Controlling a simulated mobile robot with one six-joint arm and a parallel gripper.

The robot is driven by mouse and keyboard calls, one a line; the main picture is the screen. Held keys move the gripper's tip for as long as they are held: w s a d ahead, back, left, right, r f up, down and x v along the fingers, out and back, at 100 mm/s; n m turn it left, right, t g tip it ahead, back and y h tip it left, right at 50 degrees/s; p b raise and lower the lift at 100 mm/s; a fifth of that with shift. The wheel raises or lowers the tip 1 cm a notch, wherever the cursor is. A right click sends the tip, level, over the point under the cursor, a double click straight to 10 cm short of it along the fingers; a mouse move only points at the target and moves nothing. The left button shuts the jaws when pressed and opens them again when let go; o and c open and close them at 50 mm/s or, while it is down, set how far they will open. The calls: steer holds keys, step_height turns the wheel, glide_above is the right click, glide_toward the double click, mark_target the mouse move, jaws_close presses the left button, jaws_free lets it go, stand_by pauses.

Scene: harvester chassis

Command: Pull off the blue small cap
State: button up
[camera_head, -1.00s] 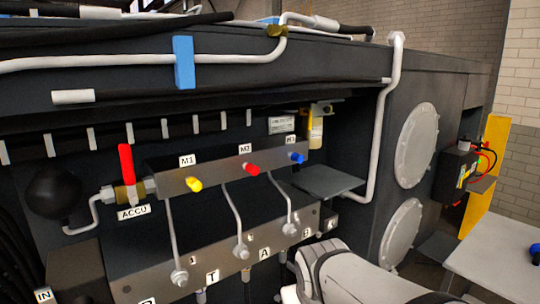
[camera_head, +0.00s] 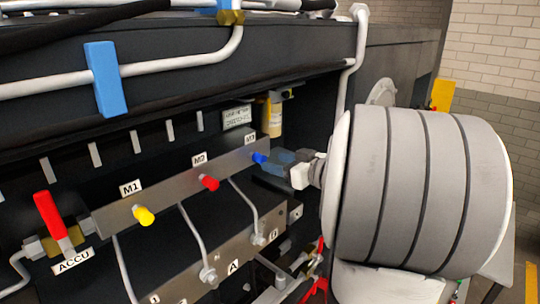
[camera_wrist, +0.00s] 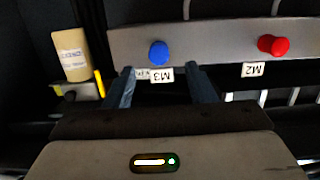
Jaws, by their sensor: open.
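The blue small cap (camera_head: 259,157) sits at the right end of the grey valve bar, by the M3 label. In the wrist view the blue cap (camera_wrist: 159,53) shows ahead of and between the fingertips. My gripper (camera_head: 278,160) is just right of the cap in the head view, its dark fingers pointing at it. In the wrist view my gripper (camera_wrist: 160,78) is open, with fingers apart and nothing between them but the M3 label in view behind. Whether the fingertips overlap the cap's sides in depth is hard to tell.
A red cap (camera_head: 209,182) by M2 and a yellow cap (camera_head: 144,215) by M1 share the grey bar (camera_head: 178,190). A red-handled valve (camera_head: 53,220) is at left. A yellowish cylinder (camera_head: 272,117) stands above the blue cap. Thin pipes run below the bar.

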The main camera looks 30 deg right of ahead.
mark_target(264, 159)
steer(key=shift+w+a, duration=0.25)
steer(key=shift+w, duration=0.1)
steer(key=p+x, duration=0.1)
steer(key=x, duration=0.5)
steer(key=shift+w+f, duration=0.1)
steer(key=shift+w, duration=0.2)
jaws_close()
steer(key=shift+s+d, duration=0.1)
steer(key=shift+s, duration=0.05)
stand_by(0.5)
steer(key=v, duration=0.1)
steer(key=p+v, duration=0.1)
steer(key=v, duration=0.1)
steer(key=shift+s+d+f, duration=0.15)
steer(key=shift+s+f, duration=0.05)
steer(key=shift+s, duration=0.2)
